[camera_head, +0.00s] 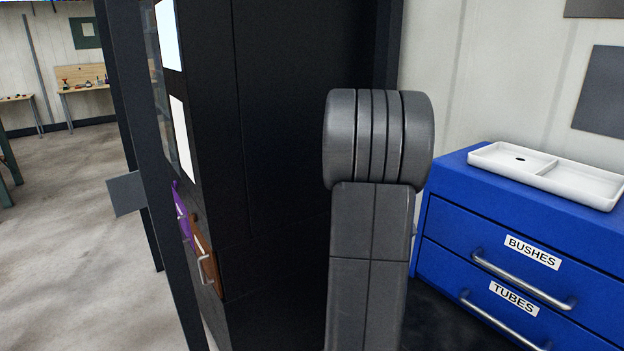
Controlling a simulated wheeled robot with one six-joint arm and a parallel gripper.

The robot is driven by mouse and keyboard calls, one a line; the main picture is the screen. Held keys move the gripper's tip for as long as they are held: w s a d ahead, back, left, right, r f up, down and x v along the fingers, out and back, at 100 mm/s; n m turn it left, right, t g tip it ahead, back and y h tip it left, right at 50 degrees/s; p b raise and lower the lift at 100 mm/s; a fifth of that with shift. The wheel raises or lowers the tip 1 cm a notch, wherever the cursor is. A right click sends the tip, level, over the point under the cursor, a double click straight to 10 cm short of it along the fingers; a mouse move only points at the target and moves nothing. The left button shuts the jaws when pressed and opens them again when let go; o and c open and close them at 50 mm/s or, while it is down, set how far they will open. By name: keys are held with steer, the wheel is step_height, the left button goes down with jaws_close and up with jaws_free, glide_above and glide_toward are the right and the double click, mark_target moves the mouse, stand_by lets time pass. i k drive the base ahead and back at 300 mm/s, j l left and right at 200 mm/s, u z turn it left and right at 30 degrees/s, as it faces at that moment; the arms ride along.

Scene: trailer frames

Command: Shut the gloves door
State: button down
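No label reading gloves shows, so I cannot tell which door is the gloves door. A tall black cabinet-like unit (275,130) stands at the centre left, seen at a steep angle. On its left face are a small brown panel (204,250) with a silver handle (207,268), and a purple piece (181,208) beside it. I cannot tell whether the brown panel is open or shut. My grey arm rises in front of the unit at the centre right and hides part of it. My gripper is not in view.
A blue drawer cabinet (470,212) stands at the right, its drawers marked BUSHES and TUBES. A white tray (545,175) lies on top. A small grey plate (126,194) juts out left of the black unit. Open floor (70,230) lies at the left, with workbenches (85,89) beyond.

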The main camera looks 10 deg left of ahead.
mark_target(126, 191)
steer(key=i+l+u, duration=0.1)
steer(key=u, duration=0.8)
